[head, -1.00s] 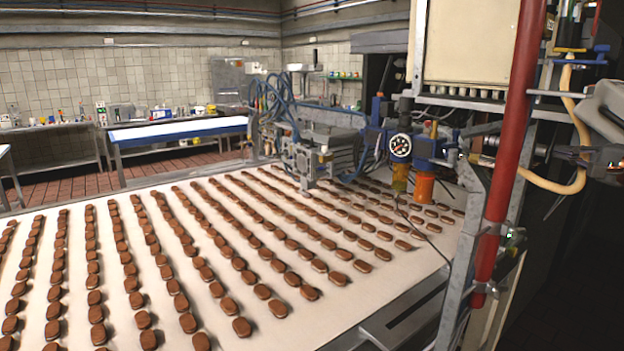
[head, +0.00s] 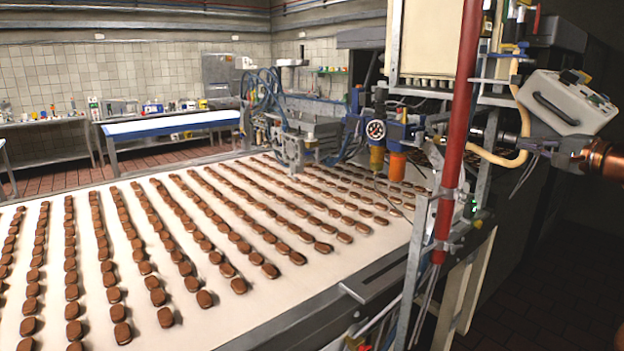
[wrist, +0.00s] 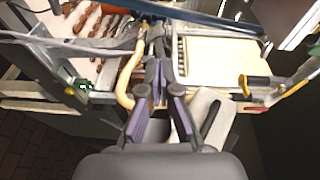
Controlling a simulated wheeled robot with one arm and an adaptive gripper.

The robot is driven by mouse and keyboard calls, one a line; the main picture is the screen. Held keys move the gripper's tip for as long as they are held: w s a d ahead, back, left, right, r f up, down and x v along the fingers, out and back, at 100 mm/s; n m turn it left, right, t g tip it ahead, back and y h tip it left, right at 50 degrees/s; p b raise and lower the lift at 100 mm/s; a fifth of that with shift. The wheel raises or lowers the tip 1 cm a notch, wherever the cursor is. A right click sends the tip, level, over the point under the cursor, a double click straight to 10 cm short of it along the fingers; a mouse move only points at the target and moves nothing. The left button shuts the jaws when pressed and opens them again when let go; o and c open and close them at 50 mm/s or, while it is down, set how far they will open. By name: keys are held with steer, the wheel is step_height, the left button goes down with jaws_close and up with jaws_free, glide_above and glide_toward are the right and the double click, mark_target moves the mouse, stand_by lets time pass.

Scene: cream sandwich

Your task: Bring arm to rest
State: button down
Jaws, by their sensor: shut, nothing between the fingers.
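My gripper (head: 537,148) is at the right of the head view, beside the machine's frame and in front of a hose. My copper-coloured arm reaches it from the right edge. In the wrist view my gripper (wrist: 163,82) points away from the camera, its purple-sided fingers close together with nothing between them. The fingers overlap the hose and frame in the picture; I cannot tell whether they touch.
A red post (head: 461,120) and a grey control box with a handle (head: 566,102) stand near my gripper. A pale conveyor (head: 300,290) with rows of brown sandwiches (head: 205,298) fills the left. Dark floor (head: 560,290) lies clear at the lower right.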

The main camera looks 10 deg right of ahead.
steer(key=s+a+f+n+g+y, duration=0.1)
steer(key=a+f+n+g, duration=0.2)
steer(key=a, duration=0.8)
steer(key=s+a+f+n+g+y, duration=0.1)
steer(key=a+f+n+g+y, duration=0.15)
steer(key=a, duration=0.85)
steer(key=s+a+f+n+g+y, duration=0.1)
steer(key=s+a+f+n+g, duration=0.2)
steer(key=a, duration=0.8)
steer(key=s+a+f+n+g+h, duration=0.3)
steer(key=s+a+f+g, duration=0.2)
steer(key=s+a+f, duration=0.5)
steer(key=s+d+f+n+g+h, duration=0.1)
steer(key=s+f+h, duration=0.1)
steer(key=s+f, duration=0.3)
steer(key=s+d+f+n+g+h, duration=0.1)
steer(key=s+f, duration=0.4)
steer(key=s, duration=0.6)
steer(key=s+d+f+n+g+h, duration=0.1)
steer(key=s+d+f+g+h, duration=0.2)
steer(key=s+f, duration=0.3)
steer(key=s, duration=0.2)
steer(key=shift+s, duration=0.35)
steer(key=shift+s+a, duration=0.1)
